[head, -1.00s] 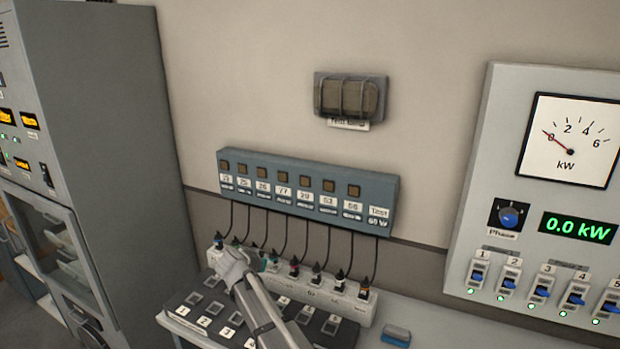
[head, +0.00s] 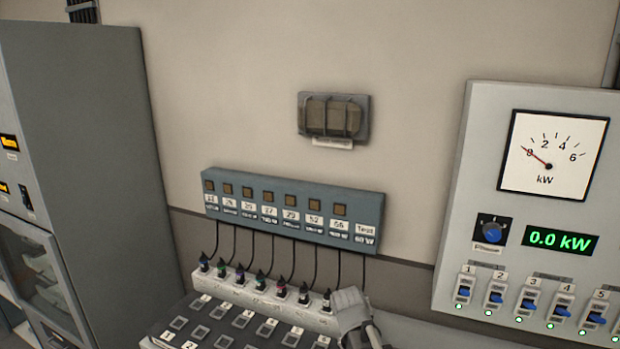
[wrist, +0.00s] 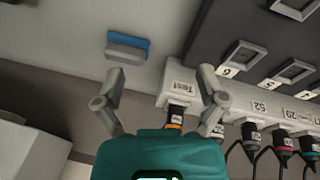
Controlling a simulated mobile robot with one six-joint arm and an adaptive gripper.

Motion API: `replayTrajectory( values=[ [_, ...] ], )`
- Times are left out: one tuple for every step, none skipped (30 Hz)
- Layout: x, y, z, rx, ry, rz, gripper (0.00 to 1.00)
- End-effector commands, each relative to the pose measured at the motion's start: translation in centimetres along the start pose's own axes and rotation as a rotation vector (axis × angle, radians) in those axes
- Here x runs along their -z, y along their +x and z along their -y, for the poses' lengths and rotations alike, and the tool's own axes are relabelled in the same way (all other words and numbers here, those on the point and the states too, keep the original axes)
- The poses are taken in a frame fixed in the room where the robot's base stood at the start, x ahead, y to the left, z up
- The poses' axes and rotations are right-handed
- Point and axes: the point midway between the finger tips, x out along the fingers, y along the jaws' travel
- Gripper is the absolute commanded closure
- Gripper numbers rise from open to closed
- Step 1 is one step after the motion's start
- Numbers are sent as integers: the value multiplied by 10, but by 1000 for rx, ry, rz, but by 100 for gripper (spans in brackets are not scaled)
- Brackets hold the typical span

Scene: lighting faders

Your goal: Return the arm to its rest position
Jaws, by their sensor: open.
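My gripper (head: 352,310) is at the lower middle of the head view, at the right end of a white socket strip (head: 240,292). In the wrist view its two grey fingers (wrist: 161,76) are spread wide with nothing held between them. The strip's end socket, labelled Test (wrist: 184,87), shows beyond the fingers with an orange-banded plug (wrist: 175,121) in it. Whether a finger touches the strip cannot be told. Much of my arm lies below the head picture.
A dark numbered panel (head: 190,318) lies in front of the strip. A blue-grey block (wrist: 127,47) lies on the light surface near the fingers. Black cables rise to a blue-grey wall box (head: 290,180). A meter panel (head: 480,150) is at right, a cabinet (head: 95,160) at left.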

Motion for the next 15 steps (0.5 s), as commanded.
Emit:
replayTrajectory(
  values=[
    [-16, 1, -14, 23, -14, 29, 10],
    [-22, 2, -20, 37, -26, 48, 10],
    [-31, 3, -26, 58, -44, 68, 10],
    [-36, 3, -31, 74, -55, 83, 10],
    [-42, 4, -35, 89, -66, 97, 10],
    [-49, 4, -40, 108, -81, 111, 10],
    [-54, 4, -43, 123, -91, 121, 10],
    [-58, 4, -46, 134, -101, 130, 10],
    [-62, 4, -49, 150, -111, 140, 10],
    [-65, 4, -51, 159, -118, 145, 10],
    [-67, 3, -52, 167, -124, 149, 10],
    [-70, 3, -54, 177, -132, 154, 10],
    [-71, 3, -54, 182, -135, 157, 10],
    [-72, 3, -55, 185, -137, 159, 10],
    [-73, 3, -56, 188, -140, 161, 10]
  ],
)
